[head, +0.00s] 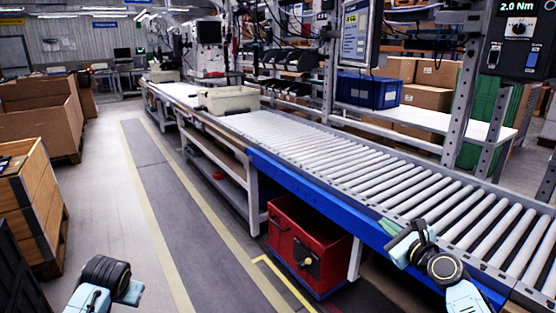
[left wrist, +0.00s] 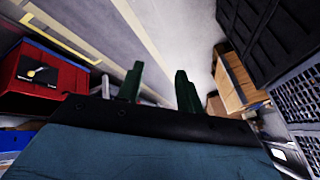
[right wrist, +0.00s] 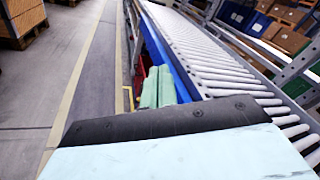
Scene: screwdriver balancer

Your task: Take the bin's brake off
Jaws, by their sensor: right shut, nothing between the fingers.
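The red bin (head: 300,243) stands on the floor under the roller conveyor. The bin also shows at the left of the left wrist view (left wrist: 62,75), where the lever (left wrist: 40,72) looks tilted. My left gripper (left wrist: 158,88) is open, its two dark green fingers apart and empty, away from the bin.
The roller conveyor (head: 345,163) runs along the right, with a beige case (head: 229,100) farther back. A conveyor leg (head: 355,260) stands by the bin. Wooden crates (head: 30,200) are at the left. The grey floor lane (head: 175,200) is clear.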

